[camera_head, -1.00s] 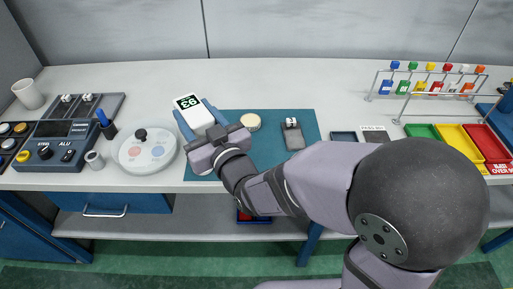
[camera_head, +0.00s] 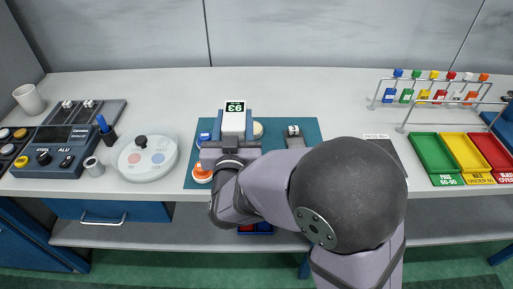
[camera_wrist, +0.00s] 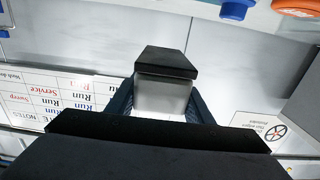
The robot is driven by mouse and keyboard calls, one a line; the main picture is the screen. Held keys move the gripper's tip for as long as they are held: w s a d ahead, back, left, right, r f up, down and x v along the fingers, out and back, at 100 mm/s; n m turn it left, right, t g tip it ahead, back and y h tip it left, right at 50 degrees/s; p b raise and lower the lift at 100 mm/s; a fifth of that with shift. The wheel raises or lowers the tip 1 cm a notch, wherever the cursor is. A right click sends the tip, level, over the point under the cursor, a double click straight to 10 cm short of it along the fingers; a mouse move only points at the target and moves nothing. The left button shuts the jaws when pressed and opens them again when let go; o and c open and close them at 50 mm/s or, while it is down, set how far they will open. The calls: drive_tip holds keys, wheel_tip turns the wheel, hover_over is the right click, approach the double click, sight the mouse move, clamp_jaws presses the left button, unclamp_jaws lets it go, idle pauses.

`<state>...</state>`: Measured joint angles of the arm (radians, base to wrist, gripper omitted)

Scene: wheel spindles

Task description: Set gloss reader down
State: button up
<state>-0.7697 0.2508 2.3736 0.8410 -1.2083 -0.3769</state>
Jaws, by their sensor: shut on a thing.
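The gloss reader (camera_head: 234,121) is a white block with a dark display showing green digits, apparently 93. My gripper (camera_head: 235,132) is shut on it, with a blue finger on each side. In the head view they are over the left part of the teal mat (camera_head: 276,128); I cannot tell the height above it. My gripper and arm hide part of the mat.
On the mat, an orange-and-white round part (camera_head: 202,173) and a blue-topped part (camera_head: 203,138) are at left, a cream disc (camera_head: 258,130) beside the reader and a grey block (camera_head: 293,136) at right. A white round station (camera_head: 148,158) stands left; coloured trays (camera_head: 434,153) stand right.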

drive_tip(key=shift+f, duration=2.85)
drive_tip(key=shift+f, duration=2.05)
drive_tip(key=shift+f+b, duration=0.1)
drive_tip(key=shift+b, duration=0.25)
drive_tip(key=shift+f, duration=0.15)
drive_tip(key=o, duration=1.6)
drive_tip(key=shift+c, duration=0.2)
